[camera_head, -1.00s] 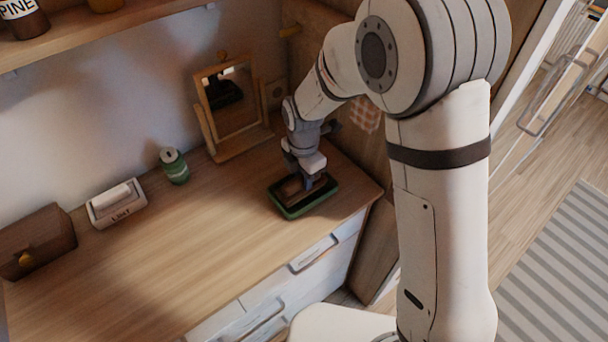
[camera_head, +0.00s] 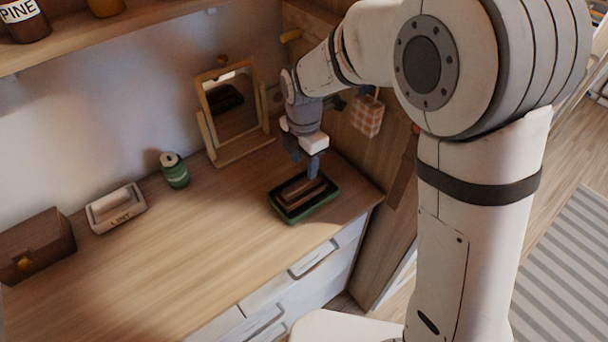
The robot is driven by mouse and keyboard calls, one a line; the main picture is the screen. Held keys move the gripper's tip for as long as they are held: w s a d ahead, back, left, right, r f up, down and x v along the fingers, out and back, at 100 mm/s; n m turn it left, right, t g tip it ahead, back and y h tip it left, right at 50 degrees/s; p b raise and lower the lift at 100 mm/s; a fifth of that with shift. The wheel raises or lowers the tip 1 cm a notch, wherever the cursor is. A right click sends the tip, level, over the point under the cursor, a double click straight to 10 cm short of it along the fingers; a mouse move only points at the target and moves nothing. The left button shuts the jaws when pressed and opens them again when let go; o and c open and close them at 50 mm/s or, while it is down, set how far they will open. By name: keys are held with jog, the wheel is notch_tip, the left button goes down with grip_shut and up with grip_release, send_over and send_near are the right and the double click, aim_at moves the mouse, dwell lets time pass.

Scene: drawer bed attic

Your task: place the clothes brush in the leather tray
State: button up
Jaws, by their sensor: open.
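The leather tray (camera_head: 291,219) is dark with a green outer side and stands near the right end of the wooden dresser top. The clothes brush (camera_head: 301,188), a brown wooden block, lies inside the tray. My gripper (camera_head: 305,168) hangs above the tray with its fingers pointing down, open and apart from the brush. The fingertips partly overlap the tray's far side in the picture.
A tilting mirror (camera_head: 229,105) stands behind the tray. A green can (camera_head: 174,170), a white lint box (camera_head: 115,208) and a brown wooden box (camera_head: 36,245) line the wall. A checked cloth (camera_head: 367,116) hangs at right. The dresser's front middle is clear.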

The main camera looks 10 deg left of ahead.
aim_at(304, 181)
jog(key=shift+r, duration=2.3)
